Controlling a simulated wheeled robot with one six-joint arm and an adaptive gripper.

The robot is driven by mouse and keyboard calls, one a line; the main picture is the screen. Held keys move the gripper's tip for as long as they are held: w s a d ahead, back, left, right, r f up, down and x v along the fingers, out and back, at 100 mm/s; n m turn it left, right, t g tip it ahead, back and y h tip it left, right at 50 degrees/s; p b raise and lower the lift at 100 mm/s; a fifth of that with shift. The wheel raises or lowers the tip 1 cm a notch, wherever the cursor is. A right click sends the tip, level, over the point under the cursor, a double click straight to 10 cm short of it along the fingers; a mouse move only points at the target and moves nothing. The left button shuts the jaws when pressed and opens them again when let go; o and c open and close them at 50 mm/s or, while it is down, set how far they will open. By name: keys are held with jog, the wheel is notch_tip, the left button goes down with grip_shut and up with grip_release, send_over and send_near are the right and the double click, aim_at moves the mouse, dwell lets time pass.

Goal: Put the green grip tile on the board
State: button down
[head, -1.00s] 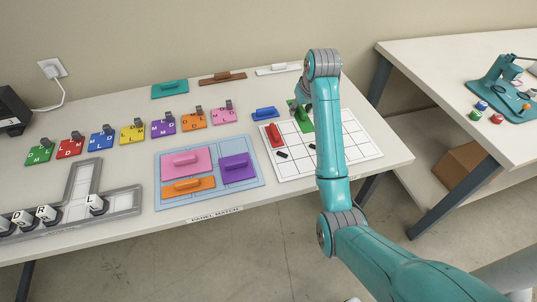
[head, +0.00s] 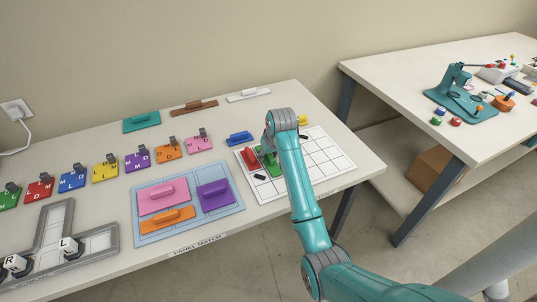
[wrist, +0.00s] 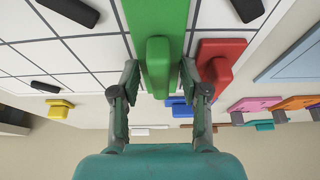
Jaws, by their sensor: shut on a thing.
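The green grip tile (head: 269,161) is a long flat tile with a raised bar handle. In the wrist view its handle (wrist: 158,70) is between the two fingers of my gripper (wrist: 160,82), which is shut on it. The tile is over the white gridded board (head: 325,151), close beside the red tile (head: 250,158). In the wrist view the red tile (wrist: 219,64) is right of the green one, with a narrow gap. My arm hides part of the green tile in the head view. Whether it touches the board I cannot tell.
Black bars (head: 260,177) lie on the board, and its right side has free cells. A blue tile (head: 240,138) and a yellow tile (head: 302,120) are behind the board. A blue panel tray (head: 189,223) with pink, purple and orange pieces is to the left.

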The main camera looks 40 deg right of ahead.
jog(key=c, duration=0.6)
grip_release()
jog(key=shift+f, duration=0.1)
jog(key=v, duration=1.2)
